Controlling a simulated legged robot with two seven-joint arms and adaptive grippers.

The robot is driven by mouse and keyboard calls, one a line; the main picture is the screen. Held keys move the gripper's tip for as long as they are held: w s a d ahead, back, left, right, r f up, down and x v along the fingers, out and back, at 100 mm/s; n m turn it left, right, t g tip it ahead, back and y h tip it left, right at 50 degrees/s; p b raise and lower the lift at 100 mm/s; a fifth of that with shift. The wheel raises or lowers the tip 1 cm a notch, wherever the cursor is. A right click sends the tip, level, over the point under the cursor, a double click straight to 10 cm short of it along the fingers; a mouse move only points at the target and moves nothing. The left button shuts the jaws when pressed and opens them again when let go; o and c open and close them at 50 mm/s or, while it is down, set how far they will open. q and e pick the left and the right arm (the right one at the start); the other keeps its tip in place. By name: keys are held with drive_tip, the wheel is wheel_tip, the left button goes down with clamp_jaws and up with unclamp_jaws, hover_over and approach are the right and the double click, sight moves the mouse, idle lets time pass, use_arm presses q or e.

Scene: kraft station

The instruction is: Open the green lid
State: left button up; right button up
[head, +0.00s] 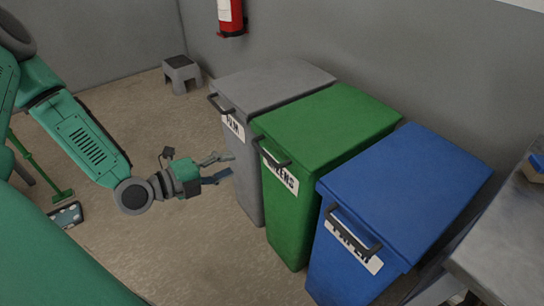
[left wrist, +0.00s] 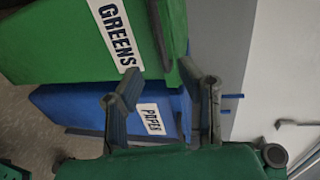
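The green bin (head: 290,220) stands between a grey bin and a blue bin, and its green lid (head: 328,125) is shut. A dark handle (head: 272,153) sits at the lid's front edge above a white "GREENS" label (head: 281,174). My left gripper (head: 231,169) is open and empty, in front of the grey bin and left of the green one, below handle height. In the left wrist view the left gripper (left wrist: 160,95) has its fingers apart, with the green bin (left wrist: 50,45) and its label beyond them. My right gripper is not in view.
The grey bin (head: 245,170) and the blue bin (head: 340,265) flank the green one closely. A wall runs behind them. A metal table (head: 510,240) is at the right.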

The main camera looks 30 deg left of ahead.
sight(265, 154)
use_arm(q)
drive_tip(key=b+x, duration=0.3)
drive_tip(key=x, duration=0.8)
drive_tip(key=shift+s+f+b, duration=0.1)
drive_tip(key=shift+b, duration=0.2)
drive_tip(key=shift+w+d, duration=0.2)
drive_tip(key=shift+w, duration=0.2)
clamp_jaws()
